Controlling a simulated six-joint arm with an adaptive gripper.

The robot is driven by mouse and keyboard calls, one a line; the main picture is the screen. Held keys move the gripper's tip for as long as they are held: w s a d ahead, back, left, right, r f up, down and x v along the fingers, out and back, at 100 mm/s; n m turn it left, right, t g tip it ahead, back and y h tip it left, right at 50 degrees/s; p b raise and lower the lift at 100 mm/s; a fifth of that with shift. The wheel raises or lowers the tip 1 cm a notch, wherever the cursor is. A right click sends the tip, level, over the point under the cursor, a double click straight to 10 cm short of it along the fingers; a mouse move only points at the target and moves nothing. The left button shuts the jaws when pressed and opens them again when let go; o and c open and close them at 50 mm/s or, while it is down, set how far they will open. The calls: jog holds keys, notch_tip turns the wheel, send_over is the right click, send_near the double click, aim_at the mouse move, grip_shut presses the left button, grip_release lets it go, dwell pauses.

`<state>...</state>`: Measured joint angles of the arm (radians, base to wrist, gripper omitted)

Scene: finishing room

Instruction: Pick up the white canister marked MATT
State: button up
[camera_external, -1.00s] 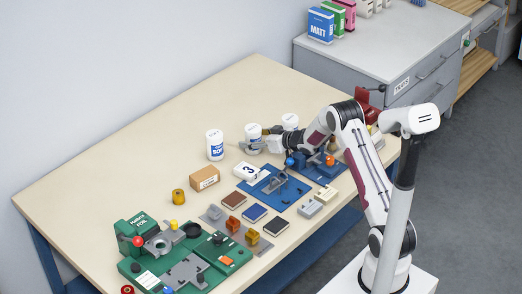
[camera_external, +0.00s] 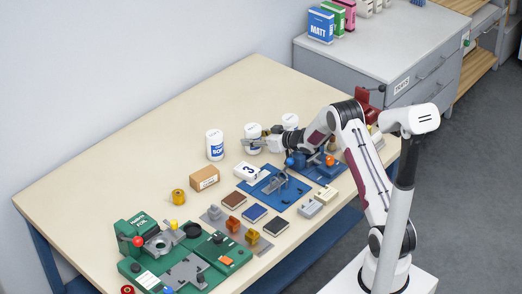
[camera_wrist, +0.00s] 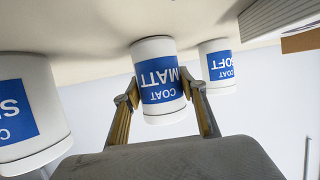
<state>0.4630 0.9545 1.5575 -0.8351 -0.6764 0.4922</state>
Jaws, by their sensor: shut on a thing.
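The white canister marked MATT (camera_wrist: 159,80) has a blue label and stands between the two fingers of my gripper (camera_wrist: 163,100) in the wrist view, where the picture is upside down. The fingers are shut on its sides. In the external view the MATT canister (camera_external: 253,131) stands at the back of the table, its front partly covered by my gripper (camera_external: 254,143). I see no clear gap between its base and the table in the wrist view.
A white canister marked SOFT (camera_external: 215,145) stands to the left, and another white canister (camera_external: 290,122) to the right, close by. A small cardboard box (camera_external: 204,178), a white block marked 3 (camera_external: 246,171) and blue fixtures (camera_external: 273,187) lie in front. The table's (camera_external: 150,165) back left is clear.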

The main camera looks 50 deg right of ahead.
jog(key=shift+r, duration=5)
